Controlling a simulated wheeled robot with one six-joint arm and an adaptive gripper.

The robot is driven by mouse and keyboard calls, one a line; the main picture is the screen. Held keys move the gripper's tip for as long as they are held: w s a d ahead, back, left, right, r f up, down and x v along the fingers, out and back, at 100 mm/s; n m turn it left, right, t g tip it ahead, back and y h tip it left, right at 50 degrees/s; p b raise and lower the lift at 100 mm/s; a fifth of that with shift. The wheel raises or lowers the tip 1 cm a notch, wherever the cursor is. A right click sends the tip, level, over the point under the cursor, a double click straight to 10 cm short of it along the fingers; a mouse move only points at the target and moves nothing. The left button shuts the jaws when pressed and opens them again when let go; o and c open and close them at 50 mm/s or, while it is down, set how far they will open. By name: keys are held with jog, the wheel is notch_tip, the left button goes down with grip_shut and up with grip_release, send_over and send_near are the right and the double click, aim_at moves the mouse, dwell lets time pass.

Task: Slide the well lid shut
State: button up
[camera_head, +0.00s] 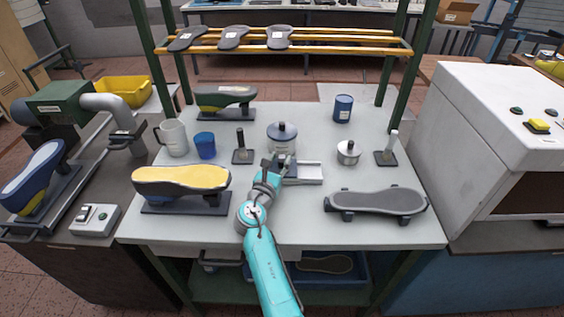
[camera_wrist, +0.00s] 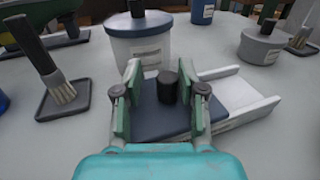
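The well lid is a dark blue flat plate (camera_wrist: 150,119) with a black upright knob (camera_wrist: 168,86). It sits at the left of a white channel with raised side rails (camera_wrist: 232,93), right in front of the glue pot. In the head view the channel (camera_head: 309,173) extends right of my gripper (camera_head: 278,161), which hides most of the lid. In the wrist view my gripper (camera_wrist: 163,101) is open, with one green-padded finger on each side of the knob. Gaps show between the pads and the knob. The well opening is not visible.
A labelled pot with a dark blue top (camera_head: 283,139) stands just behind the lid. A brush on a stand (camera_head: 242,150) is to the left, and a small metal pot (camera_head: 348,153) to the right. A yellow-soled last (camera_head: 181,180) and a grey last (camera_head: 376,202) flank my arm.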

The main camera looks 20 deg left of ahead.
jog(key=shift+d, duration=0.1)
jog(key=s, duration=1.2)
jog(key=shift+a, duration=0.2)
